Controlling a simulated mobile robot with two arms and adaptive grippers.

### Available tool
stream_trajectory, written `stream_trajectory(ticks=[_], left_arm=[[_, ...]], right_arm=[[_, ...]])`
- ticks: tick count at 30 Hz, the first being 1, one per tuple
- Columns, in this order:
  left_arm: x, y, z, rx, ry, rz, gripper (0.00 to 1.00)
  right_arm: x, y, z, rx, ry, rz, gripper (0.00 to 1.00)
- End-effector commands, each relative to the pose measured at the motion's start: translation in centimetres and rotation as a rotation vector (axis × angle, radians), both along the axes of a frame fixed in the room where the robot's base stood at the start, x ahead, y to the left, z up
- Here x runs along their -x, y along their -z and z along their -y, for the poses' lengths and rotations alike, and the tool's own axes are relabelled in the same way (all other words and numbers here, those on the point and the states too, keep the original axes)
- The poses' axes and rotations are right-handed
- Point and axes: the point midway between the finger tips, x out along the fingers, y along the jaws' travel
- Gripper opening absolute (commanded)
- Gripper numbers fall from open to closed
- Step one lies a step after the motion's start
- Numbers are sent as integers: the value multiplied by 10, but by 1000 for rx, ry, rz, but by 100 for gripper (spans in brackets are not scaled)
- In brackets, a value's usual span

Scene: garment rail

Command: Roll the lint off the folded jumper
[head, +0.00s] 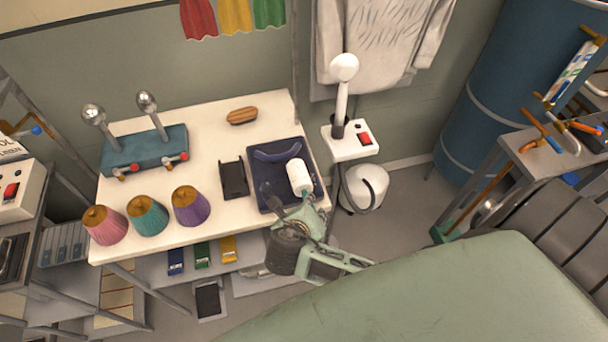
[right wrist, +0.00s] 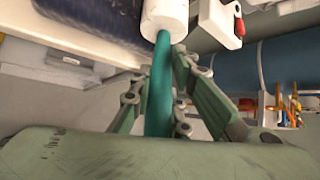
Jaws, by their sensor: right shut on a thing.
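The folded jumper (head: 266,180) is dark navy and lies flat near the right end of the white table (head: 205,140). My right gripper (head: 303,205) is over the front right part of the jumper, shut on the handle of the lint roller. The roller's white head (head: 299,177) is over the right side of the jumper; I cannot tell whether it touches. The right wrist view shows the teal handle (right wrist: 160,85) between the fingers and the white roller head (right wrist: 165,17) beside the jumper (right wrist: 95,20). Lint is too small to make out. My left gripper is not in view.
A black holder (head: 233,179) stands left of the jumper. Three thread cones, pink (head: 104,225), teal (head: 147,215) and purple (head: 190,205), line the front left. A teal stand with ball-topped posts (head: 145,150) and a brown brush (head: 242,116) are behind. A white steamer (head: 350,140) stands right.

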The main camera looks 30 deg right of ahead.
Motion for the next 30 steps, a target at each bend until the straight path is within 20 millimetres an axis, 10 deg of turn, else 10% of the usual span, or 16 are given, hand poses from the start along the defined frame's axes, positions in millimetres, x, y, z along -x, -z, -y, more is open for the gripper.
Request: stream_trajectory(ticks=[30], left_arm=[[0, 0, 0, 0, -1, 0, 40]], right_arm=[[14, 0, 48, -1, 0, 1, 0]])
